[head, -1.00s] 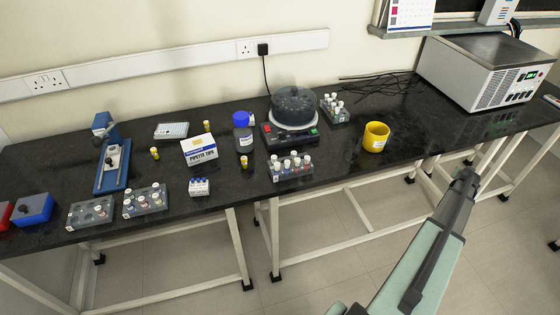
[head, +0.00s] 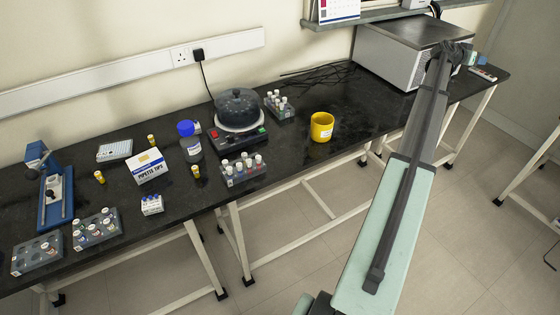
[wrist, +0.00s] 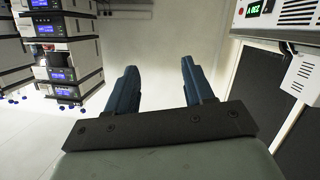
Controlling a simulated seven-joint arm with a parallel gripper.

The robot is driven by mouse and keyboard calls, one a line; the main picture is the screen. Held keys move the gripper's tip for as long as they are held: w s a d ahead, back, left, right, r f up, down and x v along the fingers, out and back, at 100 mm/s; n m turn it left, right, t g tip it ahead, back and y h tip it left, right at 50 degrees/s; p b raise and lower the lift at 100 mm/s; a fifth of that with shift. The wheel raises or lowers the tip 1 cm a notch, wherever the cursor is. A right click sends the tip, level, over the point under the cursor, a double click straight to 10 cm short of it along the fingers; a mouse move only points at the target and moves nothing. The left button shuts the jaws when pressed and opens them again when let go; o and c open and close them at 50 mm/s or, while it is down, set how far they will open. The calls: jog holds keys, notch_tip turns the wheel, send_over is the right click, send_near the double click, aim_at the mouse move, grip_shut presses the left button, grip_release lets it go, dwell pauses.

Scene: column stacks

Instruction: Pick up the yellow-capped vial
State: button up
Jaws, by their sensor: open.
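Small yellow-capped vials stand loose on the black bench in the head view. One vial (head: 151,140) is behind the pipette tips box, one (head: 99,177) is left of it, and one (head: 196,172) is near the front edge beside the blue-capped bottle. I cannot tell which one the task names. My gripper (wrist: 157,68) is open and empty in the wrist view, with its two dark blue fingers apart. In the head view my arm reaches to the far right of the bench, well away from the vials. No vial shows in the wrist view.
A pipette tips box (head: 148,166), a blue-capped bottle (head: 190,147), a centrifuge (head: 238,115), a vial rack (head: 243,172) and a yellow cup (head: 321,127) crowd the bench. A large grey machine (head: 395,52) is at right. Stacked instruments (wrist: 68,60) show in the wrist view.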

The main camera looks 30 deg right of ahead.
jog(key=w+a+r+n, duration=0.2)
jog(key=w+a+r, duration=0.4)
jog(key=w+a, duration=0.45)
jog(key=w+a+f+n+t+y, duration=0.15)
jog(key=w+a+f+n, duration=0.35)
jog(key=a, duration=0.8)
jog(key=w+a+f+n+t+y, duration=0.1)
jog(key=w+a+f+n+y, duration=0.2)
jog(key=w+a, duration=0.7)
jog(key=w+a+f+n+t+y, duration=0.1)
jog(key=w+a+f+n+y, duration=0.3)
jog(key=a, duration=1.2)
jog(key=n+g+y, duration=0.2)
jog(key=n+y, duration=0.5)
jog(key=n, duration=1.5)
send_near(195, 167)
notch_tip(195, 167, down, 6)
jog(key=shift+d+r, duration=0.1)
jog(key=shift+a+f, duration=0.15)
jog(key=shift+f, duration=1.15)
jog(key=shift+a+f, duration=0.2)
jog(key=shift+f, duration=1.15)
